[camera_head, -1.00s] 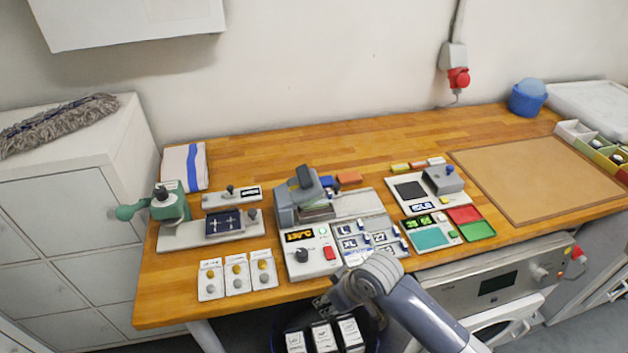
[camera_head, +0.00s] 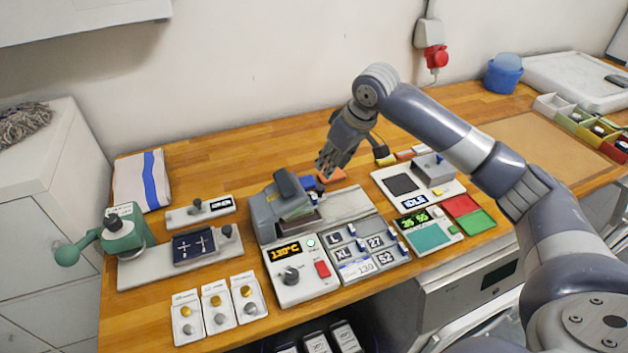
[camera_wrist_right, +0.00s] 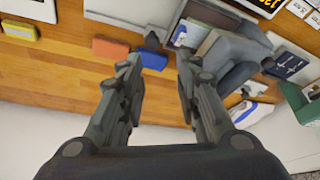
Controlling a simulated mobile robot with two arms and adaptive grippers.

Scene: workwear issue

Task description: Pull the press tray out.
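In the right wrist view the press (camera_wrist_right: 235,50) lies right of my fingers. My right gripper (camera_head: 324,172) hangs above and behind the press, fingers pointing down. In the wrist view my right gripper (camera_wrist_right: 157,62) is open, fingers apart and empty. My left gripper is not in view.
Blue (camera_wrist_right: 154,59) and orange (camera_wrist_right: 110,48) blocks lie on the bench below my right gripper. A green hand press (camera_head: 125,230) stands left. Bare wood lies behind the press.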

